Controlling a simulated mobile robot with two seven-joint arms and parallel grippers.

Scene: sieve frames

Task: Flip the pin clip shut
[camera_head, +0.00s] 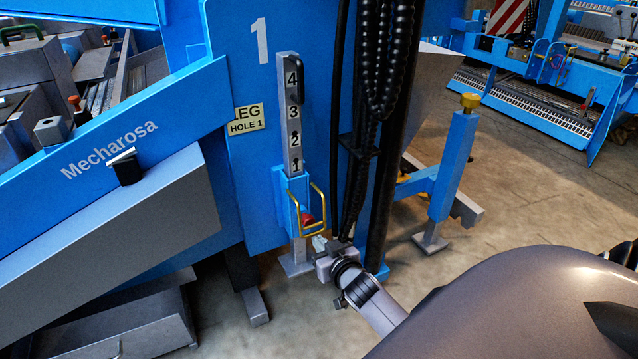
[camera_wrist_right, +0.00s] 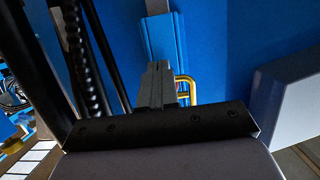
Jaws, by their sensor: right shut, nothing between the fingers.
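The pin clip, a yellow wire loop (camera_head: 323,206), stands out from the blue leg sleeve (camera_head: 283,203) beside a red pin head (camera_head: 307,219). I cannot tell whether the loop is fully over the pin. My right gripper (camera_head: 319,243) is shut and empty, just below the loop. In the right wrist view its fingers (camera_wrist_right: 156,84) are together, and part of the yellow loop (camera_wrist_right: 192,86) shows just right of them. The fingers hide some of the loop there, and I cannot tell whether they touch it. My left gripper is out of view.
The grey numbered leg bar (camera_head: 292,100) rises above the sleeve. Black hoses (camera_head: 365,130) hang close on the right. A blue stand with a yellow knob (camera_head: 469,101) is farther right. A large blue panel (camera_head: 245,180) is behind; concrete floor lies below.

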